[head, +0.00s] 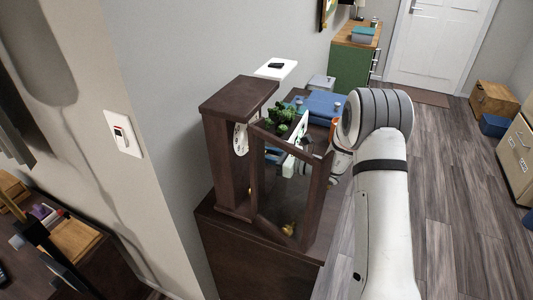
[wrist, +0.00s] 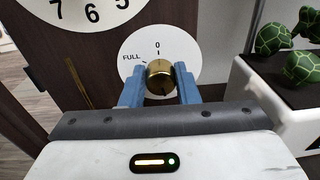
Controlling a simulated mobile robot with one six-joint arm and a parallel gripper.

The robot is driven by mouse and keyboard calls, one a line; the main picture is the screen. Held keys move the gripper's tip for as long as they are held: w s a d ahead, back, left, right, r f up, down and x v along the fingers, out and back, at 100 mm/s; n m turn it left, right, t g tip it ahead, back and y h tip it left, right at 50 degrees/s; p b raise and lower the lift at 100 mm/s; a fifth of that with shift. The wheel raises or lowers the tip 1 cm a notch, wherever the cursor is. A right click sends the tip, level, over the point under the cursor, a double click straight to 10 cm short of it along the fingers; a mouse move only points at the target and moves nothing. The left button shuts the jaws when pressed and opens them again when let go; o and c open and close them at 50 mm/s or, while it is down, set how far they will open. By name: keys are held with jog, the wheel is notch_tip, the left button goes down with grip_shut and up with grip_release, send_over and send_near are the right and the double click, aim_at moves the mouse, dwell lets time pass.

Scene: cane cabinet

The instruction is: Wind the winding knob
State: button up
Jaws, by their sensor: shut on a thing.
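The brass winding knob (wrist: 160,72) sits at the centre of a round white plate (wrist: 187,48) marked "0" at the top and "FULL" at the upper left. My gripper (wrist: 158,84) is shut on the knob, one blue finger on each side. Which mark the knob points to is unclear. Part of a white clock face (wrist: 75,10) with black numerals shows above left. In the head view, the dark wooden clock case (head: 226,150) stands with its glazed door (head: 318,195) swung open. The knob is not discernible there, and my gripper is partly hidden behind the door.
The case stands on a dark cabinet (head: 225,235) against the wall. Green turtle-like figures (wrist: 300,66) sit on a white-sided stand (wrist: 262,105) close to the right of my gripper. A blue box (head: 326,104) lies behind. Open floor (head: 445,190) is to the right.

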jog(key=m+p, duration=0.2)
jog(key=m, duration=0.2)
jog(key=m+g+p, duration=0.1)
jog(key=m+p, duration=0.1)
jog(key=m, duration=0.3)
jog(key=shift+w+d+f+m, duration=0.1)
jog(key=shift+f+m, duration=0.05)
jog(key=shift+m, duration=0.15)
jog(key=shift+p, duration=0.3)
jog(key=o, duration=1)
jog(key=shift+b+v, duration=0.85)
jog(key=shift+v, duration=3.05)
